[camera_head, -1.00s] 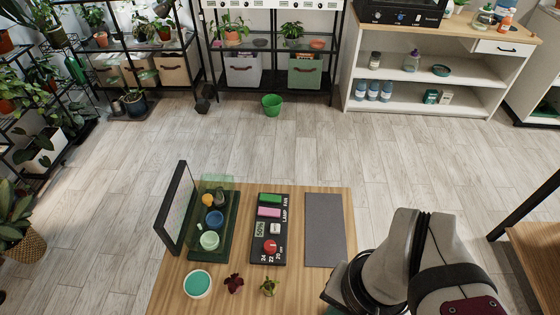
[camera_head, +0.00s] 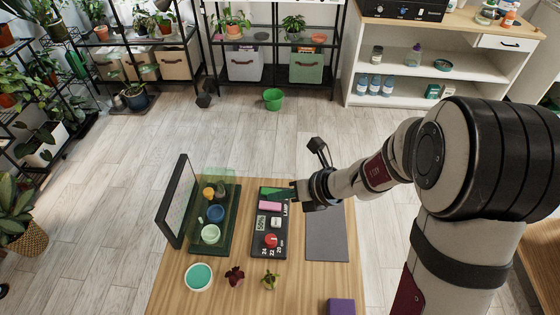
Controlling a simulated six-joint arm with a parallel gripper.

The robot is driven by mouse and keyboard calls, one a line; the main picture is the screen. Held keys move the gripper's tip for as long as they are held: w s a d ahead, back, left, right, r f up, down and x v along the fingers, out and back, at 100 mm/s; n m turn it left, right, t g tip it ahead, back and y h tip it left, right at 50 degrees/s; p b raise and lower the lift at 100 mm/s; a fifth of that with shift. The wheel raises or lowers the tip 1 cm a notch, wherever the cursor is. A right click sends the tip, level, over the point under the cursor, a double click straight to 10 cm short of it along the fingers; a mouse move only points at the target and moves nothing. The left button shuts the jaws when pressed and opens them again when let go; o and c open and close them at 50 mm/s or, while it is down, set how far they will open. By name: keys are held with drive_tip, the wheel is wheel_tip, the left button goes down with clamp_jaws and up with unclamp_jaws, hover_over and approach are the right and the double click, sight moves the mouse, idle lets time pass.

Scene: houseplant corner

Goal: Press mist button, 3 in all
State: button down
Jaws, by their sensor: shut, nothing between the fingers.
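A black control panel (camera_head: 267,248) lies on the wooden table. It carries a green button (camera_head: 270,192) at its far end, a pink button (camera_head: 270,206), a small display reading 50% (camera_head: 261,222), a white button (camera_head: 277,222) and a red knob (camera_head: 271,240). I cannot read a mist label; the white button's marking is too small. My gripper (camera_head: 292,193) is shut and empty, reaching in from the right over the panel's far right edge, near the green and pink buttons. I cannot tell whether it touches the panel. My gripper hides part of the lettering on that edge.
A grey mat (camera_head: 326,236) lies right of the panel.

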sight(280, 224)
drive_tip(key=shift+w+f+m, duration=0.15)
drive_tip(key=shift+m, duration=0.15)
drive_tip(key=shift+f, duration=4.4)
drive_tip(key=shift+f, duration=0.4)
drive_tip(key=shift+f, duration=0.5)
drive_tip(key=shift+r, duration=0.95)
